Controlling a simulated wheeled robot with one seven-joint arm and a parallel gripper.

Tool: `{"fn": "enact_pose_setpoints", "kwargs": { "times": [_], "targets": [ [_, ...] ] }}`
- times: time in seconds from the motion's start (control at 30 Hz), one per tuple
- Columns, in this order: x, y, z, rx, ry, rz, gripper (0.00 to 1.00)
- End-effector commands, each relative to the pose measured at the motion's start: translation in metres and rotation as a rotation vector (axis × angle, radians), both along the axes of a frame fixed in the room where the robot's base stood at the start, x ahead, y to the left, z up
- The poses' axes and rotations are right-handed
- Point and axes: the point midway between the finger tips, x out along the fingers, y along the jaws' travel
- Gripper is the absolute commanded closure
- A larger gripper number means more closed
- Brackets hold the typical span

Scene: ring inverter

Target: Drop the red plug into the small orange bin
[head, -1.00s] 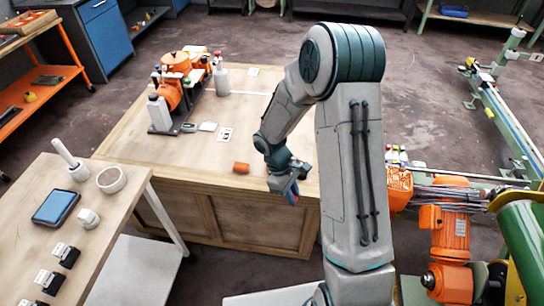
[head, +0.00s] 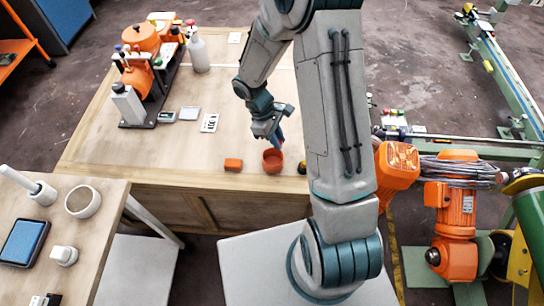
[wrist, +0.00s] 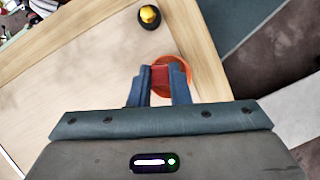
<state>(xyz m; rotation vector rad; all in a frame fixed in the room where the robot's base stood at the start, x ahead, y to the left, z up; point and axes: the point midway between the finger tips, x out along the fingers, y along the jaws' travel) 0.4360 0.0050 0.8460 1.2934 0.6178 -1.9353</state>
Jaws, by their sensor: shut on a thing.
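The red plug (wrist: 160,76) is held between the two blue-grey fingers of my gripper (wrist: 162,80) in the wrist view. The small orange bin (wrist: 187,73) is a round open cup just beyond and below the fingertips, partly hidden by the fingers and plug. In the head view the bin (head: 272,162) stands near the front edge of the wooden table, and my gripper (head: 277,140) points down at its rim from above. The plug is hardly visible there. I cannot tell whether the plug is inside the rim or above it.
A black piece with a yellow top (wrist: 149,16) is on the bin's other side. The middle of the table (head: 150,150) is clear.

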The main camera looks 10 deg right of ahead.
Motion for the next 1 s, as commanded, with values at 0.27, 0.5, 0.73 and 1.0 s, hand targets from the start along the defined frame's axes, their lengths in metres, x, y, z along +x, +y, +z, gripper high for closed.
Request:
{"fn": "enact_pose_setpoints", "kwargs": {
  "times": [0.27,0.5,0.73,1.0],
  "targets": [
    [0.0,0.0,-0.037,0.001,0.001,0.001,1.0],
    [0.0,-0.001,-0.052,0.001,-0.001,-0.002,1.0],
    [0.0,-0.001,-0.051,0.001,0.0,-0.004,1.0],
    [0.0,-0.002,-0.051,0.001,0.0,-0.004,0.58]
  ]
}}
